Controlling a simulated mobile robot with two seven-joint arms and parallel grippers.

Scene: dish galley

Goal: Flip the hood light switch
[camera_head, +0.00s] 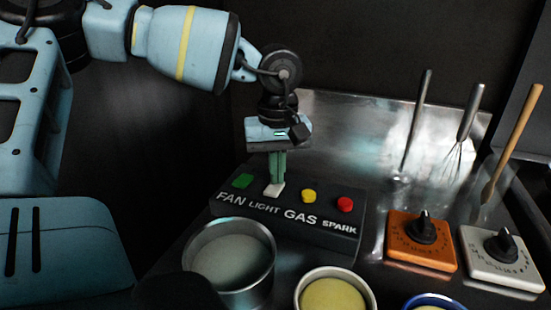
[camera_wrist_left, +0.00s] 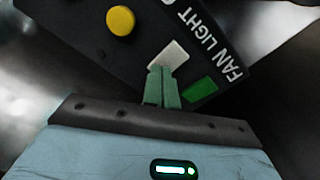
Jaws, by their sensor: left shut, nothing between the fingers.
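A black control panel (camera_head: 285,232) carries the labels FAN, LIGHT, GAS and SPARK. The white light switch (camera_head: 275,189) sits above the LIGHT label, between the green fan switch (camera_head: 243,181) and the yellow gas button (camera_head: 309,196). My left gripper (camera_head: 277,180) points down at the light switch, its green fingers shut with nothing between them. In the left wrist view the fingertips (camera_wrist_left: 161,70) overlap the near edge of the white switch (camera_wrist_left: 172,55); I cannot tell whether they press on it. My right gripper is not in view.
A red spark button (camera_head: 345,204) is at the panel's right end. In front stand a metal pot (camera_head: 268,279) and a bowl of yellow contents (camera_head: 333,296). An orange timer (camera_head: 400,247) and a white timer (camera_head: 484,267) sit at right, with utensils leaning behind, including a whisk (camera_head: 460,140).

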